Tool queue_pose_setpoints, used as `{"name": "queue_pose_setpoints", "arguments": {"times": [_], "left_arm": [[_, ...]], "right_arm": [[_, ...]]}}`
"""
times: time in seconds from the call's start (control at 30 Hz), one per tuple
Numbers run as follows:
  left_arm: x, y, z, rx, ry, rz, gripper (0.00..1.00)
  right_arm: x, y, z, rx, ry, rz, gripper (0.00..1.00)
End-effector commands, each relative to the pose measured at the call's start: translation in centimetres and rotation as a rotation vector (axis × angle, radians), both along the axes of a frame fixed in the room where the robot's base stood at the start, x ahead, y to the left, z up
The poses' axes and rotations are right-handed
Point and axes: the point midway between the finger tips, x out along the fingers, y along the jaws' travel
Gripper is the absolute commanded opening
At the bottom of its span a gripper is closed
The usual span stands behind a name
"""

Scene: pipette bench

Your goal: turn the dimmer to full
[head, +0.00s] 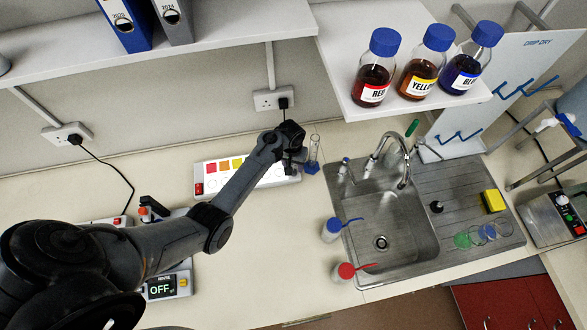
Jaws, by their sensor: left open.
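I cannot clearly make out a dimmer knob; the gripper and forearm cover part of the panel there. I cannot tell whether the fingers touch anything. My right gripper is not in view.
A glass cylinder with a blue foot (312,168) stands close right of my left gripper. A shelf (350,105) with three labelled bottles overhangs the right. Two wash bottles, blue-topped (331,231) and red-topped (344,272), stand by the sink (398,252).

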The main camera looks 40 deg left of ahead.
Motion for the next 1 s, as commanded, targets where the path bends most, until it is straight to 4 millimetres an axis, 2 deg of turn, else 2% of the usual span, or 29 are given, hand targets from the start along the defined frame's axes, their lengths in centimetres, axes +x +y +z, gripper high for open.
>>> {"name": "queue_pose_setpoints", "arguments": {"times": [0.1, 0.3, 0.67, 1.0], "left_arm": [[0.0, 0.0, -1.7, 0.001, 0.001, 0.001, 0.51], [0.0, 0.0, -3.2, 0.001, 0.0, 0.001, 0.51], [0.0, 0.0, -3.5, 0.001, 0.0, 0.001, 0.51], [0.0, 0.0, -3.5, 0.001, 0.0, 0.001, 0.0]], "right_arm": [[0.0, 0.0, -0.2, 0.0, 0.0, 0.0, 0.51], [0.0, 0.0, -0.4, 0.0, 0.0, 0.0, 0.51], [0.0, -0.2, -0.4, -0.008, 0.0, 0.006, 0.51], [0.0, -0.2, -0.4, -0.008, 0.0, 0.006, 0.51]]}}
